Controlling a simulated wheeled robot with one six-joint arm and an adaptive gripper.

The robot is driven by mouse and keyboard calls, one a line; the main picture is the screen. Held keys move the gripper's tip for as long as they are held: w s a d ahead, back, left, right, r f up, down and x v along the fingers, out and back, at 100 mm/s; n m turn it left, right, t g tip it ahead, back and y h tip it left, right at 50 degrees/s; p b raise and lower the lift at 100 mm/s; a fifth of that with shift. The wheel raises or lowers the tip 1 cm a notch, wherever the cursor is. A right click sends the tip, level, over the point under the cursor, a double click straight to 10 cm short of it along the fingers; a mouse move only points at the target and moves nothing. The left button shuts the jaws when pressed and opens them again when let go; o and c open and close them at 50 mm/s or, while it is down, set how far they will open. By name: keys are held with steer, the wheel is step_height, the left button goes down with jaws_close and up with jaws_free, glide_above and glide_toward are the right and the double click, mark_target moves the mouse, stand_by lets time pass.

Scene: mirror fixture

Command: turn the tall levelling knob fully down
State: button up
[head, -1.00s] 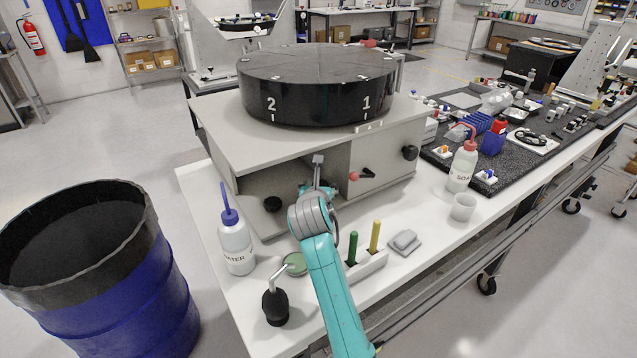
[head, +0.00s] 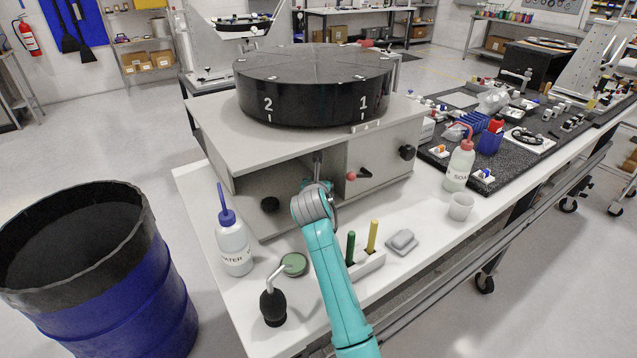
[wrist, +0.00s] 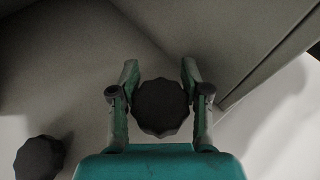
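In the wrist view, my gripper (wrist: 160,75) has its two fingers apart, with a dark, scalloped knob (wrist: 161,107) showing between them. I cannot tell whether the fingers touch it. A second dark, scalloped knob (wrist: 40,158) shows at the lower left, outside the fingers. In the head view, my arm reaches into the open bay of the grey housing (head: 215,122), and my wrist hides the fingers and the knob between them. One black knob (head: 270,204) shows in the bay, left of my wrist. Which knob is taller is not clear.
A black round turntable (head: 315,90) tops the housing. A red-tipped lever (head: 352,176) and a black side knob (head: 407,152) are to the right. A water bottle (head: 235,250), a black-bulbed tool (head: 273,305) and a holder with green and yellow sticks (head: 368,264) stand nearby.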

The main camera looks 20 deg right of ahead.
steer(key=shift+d+m+g+h, duration=0.15)
steer(key=shift+m+g+h, duration=0.25)
steer(key=shift+m+h, duration=0.4)
steer(key=o, duration=1)
